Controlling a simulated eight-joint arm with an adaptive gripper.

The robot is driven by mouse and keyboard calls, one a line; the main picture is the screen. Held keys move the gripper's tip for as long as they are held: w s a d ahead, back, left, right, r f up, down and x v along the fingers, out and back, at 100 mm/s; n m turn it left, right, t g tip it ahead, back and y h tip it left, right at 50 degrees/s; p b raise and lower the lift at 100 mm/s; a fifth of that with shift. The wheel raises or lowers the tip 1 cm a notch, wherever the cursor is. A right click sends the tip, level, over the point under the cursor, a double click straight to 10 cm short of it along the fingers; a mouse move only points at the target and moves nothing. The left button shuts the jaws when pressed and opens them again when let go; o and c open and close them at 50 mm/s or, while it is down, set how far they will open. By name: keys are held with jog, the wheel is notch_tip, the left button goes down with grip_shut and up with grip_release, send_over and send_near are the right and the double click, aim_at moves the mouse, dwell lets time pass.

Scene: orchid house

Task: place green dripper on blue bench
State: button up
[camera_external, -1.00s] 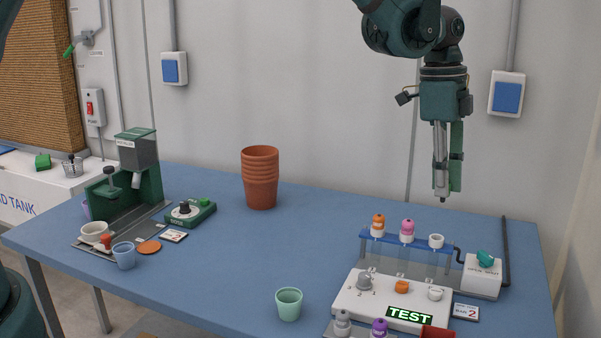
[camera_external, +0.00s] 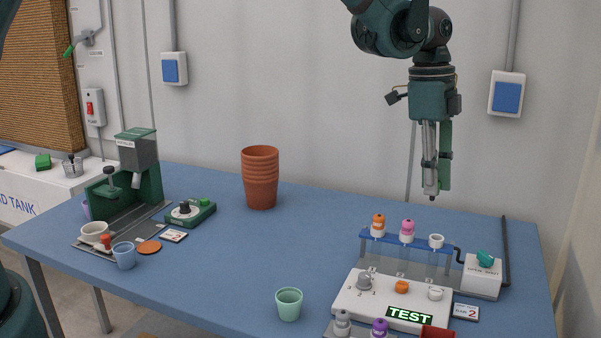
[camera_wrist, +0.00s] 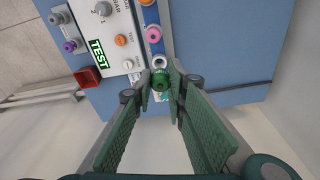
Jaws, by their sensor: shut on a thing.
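The green dripper (camera_wrist: 160,79) shows between my fingertips in the wrist view, with its round green top facing the camera. My gripper (camera_wrist: 162,90) is shut on it. In the external view my gripper (camera_external: 434,192) hangs pointing down, well above the back right of the bench, behind the blue rack. The dripper is hard to make out there; only a small dark tip shows below the fingers. The blue bench (camera_external: 225,255) is a long table with a plain blue top, and its surface also shows in the wrist view (camera_wrist: 235,50).
The blue rack (camera_external: 392,243) holds orange and pink drippers and a white ring. A white box (camera_external: 482,277) with a teal knob and a TEST panel (camera_external: 350,300) stand nearby. A pale green cup (camera_external: 289,304) and terracotta pots (camera_external: 260,178) stand further left. The bench middle is clear.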

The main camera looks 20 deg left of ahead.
jog(key=a+f+b, duration=0.2)
jog(key=a, duration=1.2)
jog(key=a+f+b, duration=0.2)
jog(key=a, duration=1.1)
jog(key=s+a+f+b, duration=0.2)
jog(key=s+a, duration=0.3)
jog(key=a, duration=0.6)
jog(key=s+a+f+b, duration=0.2)
jog(key=s+a, duration=0.4)
jog(key=a, duration=0.6)
jog(key=shift+a+f, duration=0.2)
jog(key=shift+f, duration=0.15)
jog(key=shift+f+b, duration=0.45)
jog(key=shift+f, duration=2.45)
jog(key=shift+f, duration=0.15)
jog(key=shift+f+b, duration=0.35)
jog(key=shift+f, duration=1.6)
